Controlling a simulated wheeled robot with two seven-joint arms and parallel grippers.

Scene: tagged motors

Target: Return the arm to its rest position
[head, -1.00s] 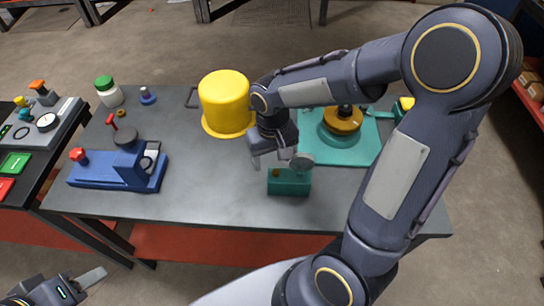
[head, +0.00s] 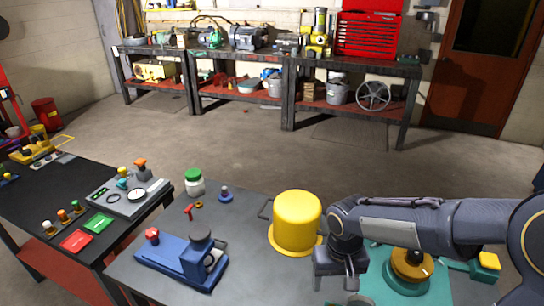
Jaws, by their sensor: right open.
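My right arm (head: 420,222) reaches in from the right edge over the near table. Its gripper (head: 336,282) points down just right of the yellow dome-shaped cover (head: 297,219); its jaws are open and I see nothing between them. The gripper overlaps the cover's lower right rim in the picture, and I cannot tell whether they touch. A teal fixture (head: 385,286) with an orange-yellow round top (head: 411,264) stands to the right, partly behind the arm. My left gripper is out of the picture.
On the near table (head: 253,268) stand a blue device (head: 185,258), a green-lidded jar (head: 194,183) and a small blue-purple part (head: 225,194). A control panel (head: 128,193) sits on the dark table at left. A workbench (head: 270,55) with a red toolbox (head: 368,35) stands behind open floor.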

